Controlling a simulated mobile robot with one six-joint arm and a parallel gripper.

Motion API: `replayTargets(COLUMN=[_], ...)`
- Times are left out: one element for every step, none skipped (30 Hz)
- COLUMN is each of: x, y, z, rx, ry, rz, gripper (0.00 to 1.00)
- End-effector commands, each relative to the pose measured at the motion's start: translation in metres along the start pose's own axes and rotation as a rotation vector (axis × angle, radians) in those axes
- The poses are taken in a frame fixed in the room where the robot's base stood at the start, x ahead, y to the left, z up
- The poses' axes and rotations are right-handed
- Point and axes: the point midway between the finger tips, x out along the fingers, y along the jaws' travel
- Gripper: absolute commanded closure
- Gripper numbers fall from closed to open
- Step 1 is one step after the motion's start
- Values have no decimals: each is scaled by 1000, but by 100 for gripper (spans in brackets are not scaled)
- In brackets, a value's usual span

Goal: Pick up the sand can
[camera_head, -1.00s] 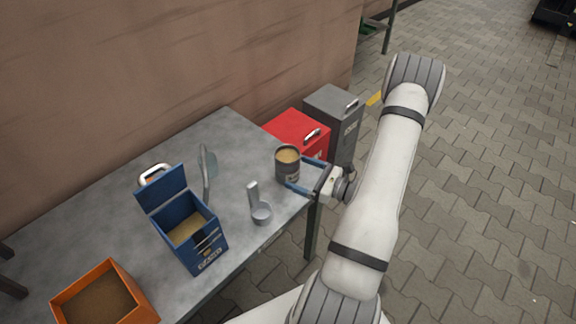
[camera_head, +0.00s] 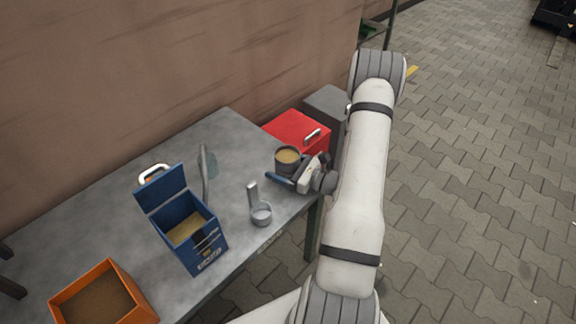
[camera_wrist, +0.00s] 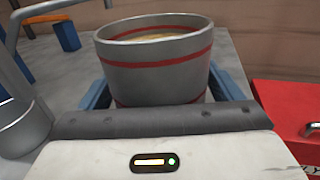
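The sand can (camera_head: 287,157), a grey can with sand in its open top, stands upright near the table's right end. In the wrist view the can (camera_wrist: 158,75) shows red bands and fills the space ahead of my palm. My gripper (camera_head: 285,175) is low at the table, with its blue fingers on either side of the can. The fingers look open around it; the can hides their tips, and contact is not clear.
A grey scoop cup (camera_head: 260,213) stands on the table (camera_head: 120,240) left of the can. A blue sand box (camera_head: 205,250) and an orange bin (camera_head: 140,313) are further left. A red box (camera_head: 290,128) and a grey box (camera_head: 325,103) stand beyond the table's end.

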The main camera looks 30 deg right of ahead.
Motion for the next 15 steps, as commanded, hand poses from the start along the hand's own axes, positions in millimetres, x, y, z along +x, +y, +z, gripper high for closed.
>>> replayTargets(x=[0, 0, 0, 0, 0, 0, 0, 0, -1, -1, -1, -1, -1, -1, -1], y=[0, 0, 0, 0, 0, 0, 0, 0, 0, 0, 0, 0, 0, 0, 0], z=[0, 0, 0, 0, 0, 0, 0, 0, 0, 0, 0, 0, 0, 0, 0], rx=[0, 0, 0, 0, 0, 0, 0, 0, 0, 0, 0, 0, 0, 0, 0], ry=[0, 0, 0, 0, 0, 0, 0, 0, 0, 0, 0, 0, 0, 0, 0], rz=[0, 0, 0, 0, 0, 0, 0, -1, -1, -1, -1, -1, -1, -1, -1], gripper=[18, 21, 24, 27, 29, 32, 35, 37, 41, 43, 45, 49, 51, 54, 57])
